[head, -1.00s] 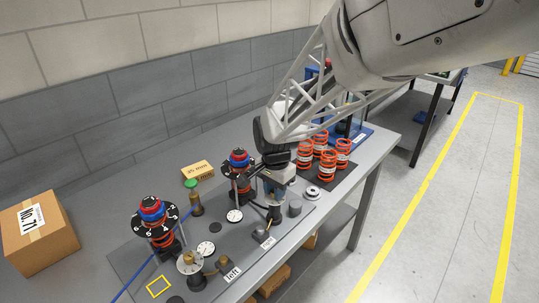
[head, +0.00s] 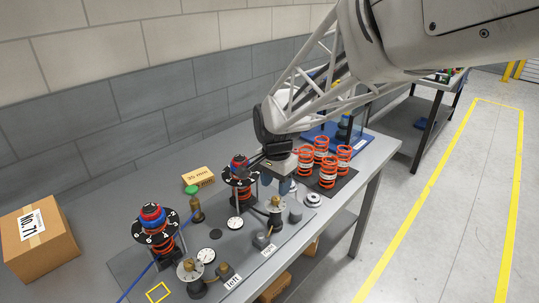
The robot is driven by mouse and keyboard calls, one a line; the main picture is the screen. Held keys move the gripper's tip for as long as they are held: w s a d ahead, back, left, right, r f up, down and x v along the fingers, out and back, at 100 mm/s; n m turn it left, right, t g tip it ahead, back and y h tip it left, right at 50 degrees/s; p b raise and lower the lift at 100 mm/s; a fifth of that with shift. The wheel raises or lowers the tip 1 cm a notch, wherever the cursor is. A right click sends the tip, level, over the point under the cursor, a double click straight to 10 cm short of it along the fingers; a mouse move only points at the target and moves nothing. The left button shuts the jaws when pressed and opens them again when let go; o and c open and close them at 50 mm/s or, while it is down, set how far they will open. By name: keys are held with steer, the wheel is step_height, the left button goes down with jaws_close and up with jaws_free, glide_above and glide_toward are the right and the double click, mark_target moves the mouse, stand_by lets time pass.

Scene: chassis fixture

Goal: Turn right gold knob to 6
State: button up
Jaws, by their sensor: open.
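The right gold knob (head: 276,202) stands on a dark round base at the right of the grey fixture plate, by the "right" label (head: 268,250). Its number marks are too small to read. My gripper (head: 281,179) is open and empty, above and just behind the knob, apart from it. The fingertips are small and partly unclear here. The left gold knob (head: 188,266) stands near the front, by the "left" label (head: 232,282).
Two spring towers with black numbered dials, left (head: 155,232) and right (head: 240,175), stand behind the knobs. The right one is close to my gripper. Several orange springs (head: 328,174) stand on a dark mat to the right. A cardboard box (head: 40,240) is at the far left.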

mark_target(276, 198)
steer(key=shift+r, duration=1.55)
steer(key=shift+s+d+r, duration=0.3)
steer(key=shift+s+d, duration=0.05)
steer(key=shift+s, duration=0.05)
steer(key=s+d+r+n+t, duration=0.1)
steer(key=s+d, duration=0.3)
steer(key=s, duration=0.4)
steer(key=s+d+r+n, duration=0.1)
steer(key=s+d+n, duration=0.3)
steer(key=s, duration=0.4)
steer(key=s+d+r+n+t, duration=0.1)
steer(key=s+d+r+n, duration=0.1)
steer(key=s+d, duration=0.3)
steer(key=s+n, duration=0.1)
steer(key=s, duration=0.2)
steer(key=shift+s+d+t, duration=0.15)
steer(key=shift+d+t, duration=0.15)
steer(key=shift+d, duration=0.1)
stand_by(1.4)
